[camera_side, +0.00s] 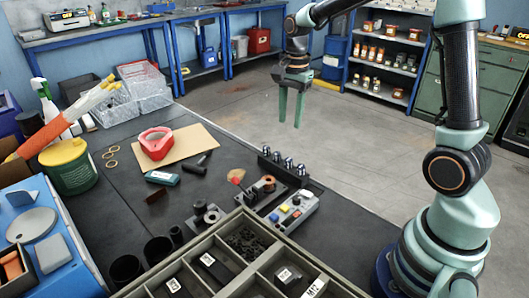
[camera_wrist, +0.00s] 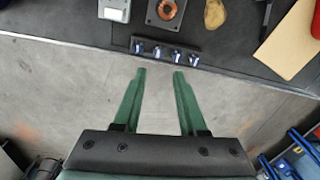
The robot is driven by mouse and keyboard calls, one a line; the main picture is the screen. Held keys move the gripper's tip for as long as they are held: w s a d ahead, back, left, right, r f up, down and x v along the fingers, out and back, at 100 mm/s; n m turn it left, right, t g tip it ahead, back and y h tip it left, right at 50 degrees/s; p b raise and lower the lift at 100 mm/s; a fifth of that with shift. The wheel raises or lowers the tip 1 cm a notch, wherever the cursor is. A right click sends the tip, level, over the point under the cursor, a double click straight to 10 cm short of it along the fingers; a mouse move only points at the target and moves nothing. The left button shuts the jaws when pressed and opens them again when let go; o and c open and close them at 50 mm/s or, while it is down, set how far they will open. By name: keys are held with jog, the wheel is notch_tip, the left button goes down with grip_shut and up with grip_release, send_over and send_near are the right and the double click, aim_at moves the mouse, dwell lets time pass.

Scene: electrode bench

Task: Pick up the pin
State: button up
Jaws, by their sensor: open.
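Several short metal-topped pins (camera_side: 277,157) stand upright in a row in a black rack (camera_side: 283,169) at the bench edge. Which one is the task's pin I cannot tell. In the wrist view the same pins (camera_wrist: 157,51) show blue-white tops along the rack (camera_wrist: 167,46), just beyond my fingertips. My gripper (camera_side: 289,122) has two green fingers pointing down, apart and empty. In the side view it hangs above and beyond the rack, over the floor. In the wrist view my gripper (camera_wrist: 160,72) is over grey floor, with its tips short of the rack and nothing between them.
A copper coil on a base (camera_side: 265,184) and a box with coloured buttons (camera_side: 295,211) sit close beside the rack. A divided tray (camera_side: 218,243) fills the near bench. A red dispenser (camera_side: 154,144) stands on a tan board (camera_side: 195,142). Open floor lies beyond the bench edge.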

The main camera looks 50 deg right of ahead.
aim_at(289, 159)
jog(key=shift+m, duration=0.8)
jog(key=f, duration=0.9)
jog(key=d+f, duration=0.1)
jog(key=f, duration=0.3)
jog(key=shift+w+f, duration=0.2)
jog(key=shift+f, duration=0.2)
grip_shut()
